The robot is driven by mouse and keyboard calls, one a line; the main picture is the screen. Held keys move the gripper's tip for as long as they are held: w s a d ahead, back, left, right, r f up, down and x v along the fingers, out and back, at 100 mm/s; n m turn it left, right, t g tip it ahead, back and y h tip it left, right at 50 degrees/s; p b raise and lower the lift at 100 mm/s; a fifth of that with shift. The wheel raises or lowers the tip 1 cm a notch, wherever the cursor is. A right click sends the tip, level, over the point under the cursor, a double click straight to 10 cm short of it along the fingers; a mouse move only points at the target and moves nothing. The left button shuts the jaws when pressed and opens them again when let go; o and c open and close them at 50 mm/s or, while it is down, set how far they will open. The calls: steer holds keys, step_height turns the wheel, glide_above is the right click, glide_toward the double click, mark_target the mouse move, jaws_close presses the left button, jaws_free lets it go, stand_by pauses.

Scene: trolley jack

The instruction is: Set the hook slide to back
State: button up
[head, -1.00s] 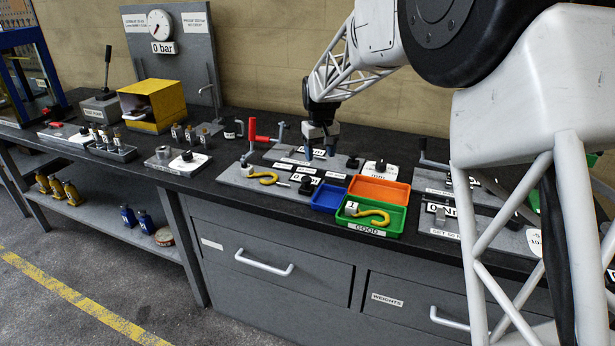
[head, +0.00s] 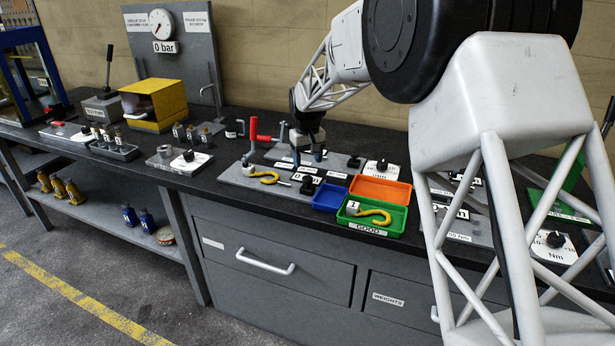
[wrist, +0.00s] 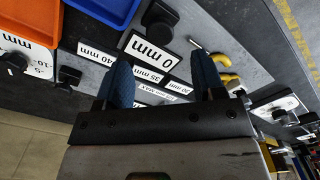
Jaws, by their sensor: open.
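The hook gauge is a grey plate (head: 234,177) on the bench. A yellow hook (head: 264,178) lies at its left end; it also shows in the wrist view (wrist: 223,62). I cannot tell which part is the hook slide. My gripper (head: 308,158) is open and empty above the labels; its blue fingers (wrist: 161,60) are apart.
A blue tray (head: 328,200), an orange tray (head: 380,189) and a green tray (head: 345,222) holding a yellow hook (head: 374,217) stand right of the plate. A red-handled crank (head: 254,130) rises behind it. A white dial plate (head: 382,168) is nearby.

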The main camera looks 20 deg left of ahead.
mark_target(308, 178)
steer(key=shift+f, duration=3.25)
steer(key=shift+c, duration=0.4)
